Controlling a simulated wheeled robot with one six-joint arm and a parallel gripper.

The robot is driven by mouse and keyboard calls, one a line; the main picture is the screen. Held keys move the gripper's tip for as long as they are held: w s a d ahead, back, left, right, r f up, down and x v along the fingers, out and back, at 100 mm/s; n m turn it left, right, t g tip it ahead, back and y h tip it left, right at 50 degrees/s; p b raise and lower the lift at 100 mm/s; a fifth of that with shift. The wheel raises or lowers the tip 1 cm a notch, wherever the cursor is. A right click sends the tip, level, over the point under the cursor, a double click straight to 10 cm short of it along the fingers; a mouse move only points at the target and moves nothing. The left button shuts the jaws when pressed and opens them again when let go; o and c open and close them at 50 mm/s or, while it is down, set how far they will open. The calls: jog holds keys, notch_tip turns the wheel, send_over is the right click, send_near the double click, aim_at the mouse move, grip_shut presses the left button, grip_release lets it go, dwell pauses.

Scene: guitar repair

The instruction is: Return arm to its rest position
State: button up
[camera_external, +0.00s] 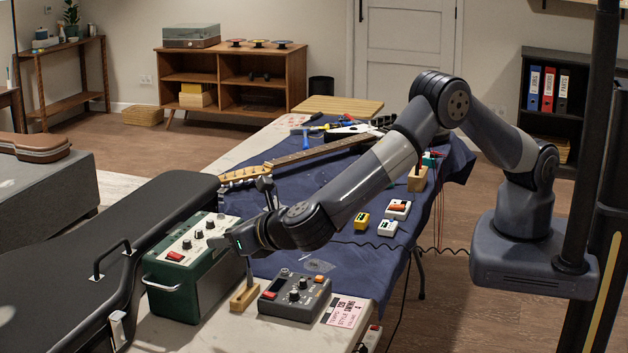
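My arm reaches from its base at the right across the table toward the left. My gripper (228,241) is at the front left, by the right side of the green box with knobs (187,272). It is small and partly merges with the box behind it, so I cannot tell whether its fingers are open or shut, or whether they touch the box. A wooden block with an upright metal rod (244,296) stands just below the gripper. The rod's top is close to the gripper, and contact is unclear.
A grey pedal box (295,297) and a pink card (344,311) lie at the table's front. Small pedals (398,209), a guitar neck (318,152) and tools lie on the blue cloth (345,262). A black case (95,237) stands left.

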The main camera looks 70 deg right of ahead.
aim_at(190, 243)
jog(key=shift+s+a+r, duration=0.1)
jog(key=shift+s, duration=0.15)
jog(key=p+x, duration=0.2)
jog(key=x, duration=0.8)
jog(key=shift+w+f+p, duration=0.2)
jog(key=shift+w+p, duration=0.1)
jog(key=shift+y, duration=0.3)
jog(key=shift+w, duration=0.1)
jog(key=shift+f, duration=0.1)
